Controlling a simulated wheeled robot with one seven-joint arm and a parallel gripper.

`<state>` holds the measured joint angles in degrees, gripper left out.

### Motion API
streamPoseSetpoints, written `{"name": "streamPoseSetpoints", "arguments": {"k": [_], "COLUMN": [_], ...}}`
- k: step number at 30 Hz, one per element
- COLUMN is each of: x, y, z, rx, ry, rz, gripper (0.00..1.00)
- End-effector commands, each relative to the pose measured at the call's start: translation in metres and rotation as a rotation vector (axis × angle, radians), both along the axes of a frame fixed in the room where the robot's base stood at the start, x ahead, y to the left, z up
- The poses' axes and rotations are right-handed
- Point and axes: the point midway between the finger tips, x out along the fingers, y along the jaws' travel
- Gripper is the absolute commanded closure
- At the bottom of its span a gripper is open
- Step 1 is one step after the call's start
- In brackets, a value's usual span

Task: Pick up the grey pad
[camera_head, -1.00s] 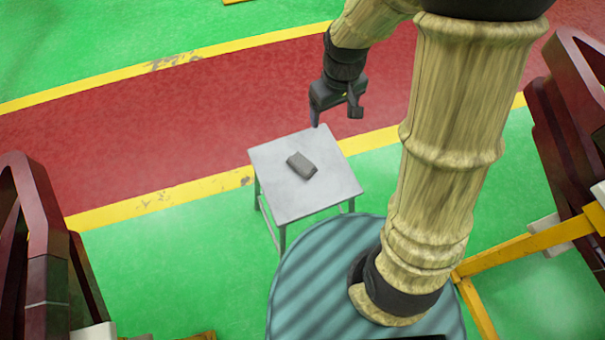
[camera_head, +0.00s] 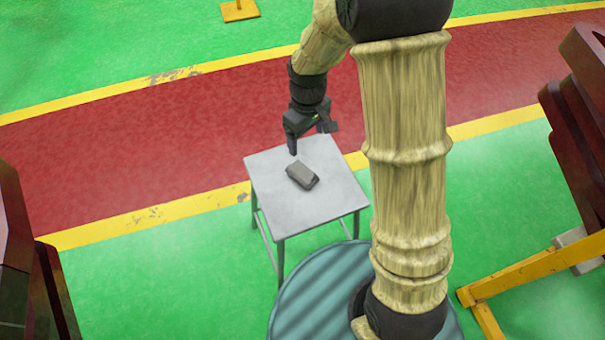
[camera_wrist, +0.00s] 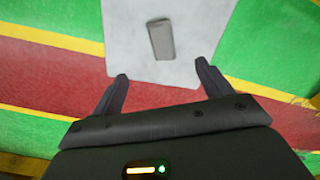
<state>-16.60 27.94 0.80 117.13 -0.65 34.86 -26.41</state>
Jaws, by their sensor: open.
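The grey pad (camera_head: 302,175) is a small dark grey block lying flat on a light grey square table (camera_head: 282,209). In the wrist view the pad (camera_wrist: 161,39) lies beyond the fingertips, roughly in line with the gap between them. My gripper (camera_head: 312,142) is open and empty, above the far edge of the table and behind the pad in the head view. Its two fingers (camera_wrist: 160,68) are spread apart in the wrist view. The gripper and pad are apart.
The table top is otherwise bare. Dark red frames stand at the left (camera_head: 40,270) and right (camera_head: 580,110). A yellow stand (camera_head: 515,267) is at the lower right. The floor around is green with a red lane and yellow lines.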

Motion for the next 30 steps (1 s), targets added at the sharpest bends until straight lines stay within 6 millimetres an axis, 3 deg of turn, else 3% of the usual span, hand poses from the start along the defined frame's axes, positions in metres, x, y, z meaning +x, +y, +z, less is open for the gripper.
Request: {"name": "streamPoseSetpoints", "arguments": {"k": [12,18,30], "x": [-0.001,-0.001,-0.001], "y": [0.000,0.000,0.001], "z": [-0.076,-0.105,-0.111], "rx": [-0.001,-0.001,-0.001], "ry": [0.006,0.003,0.001], "rz": [-0.001,-0.001,0.000], "gripper": [0.22,0.22,0.22]}}
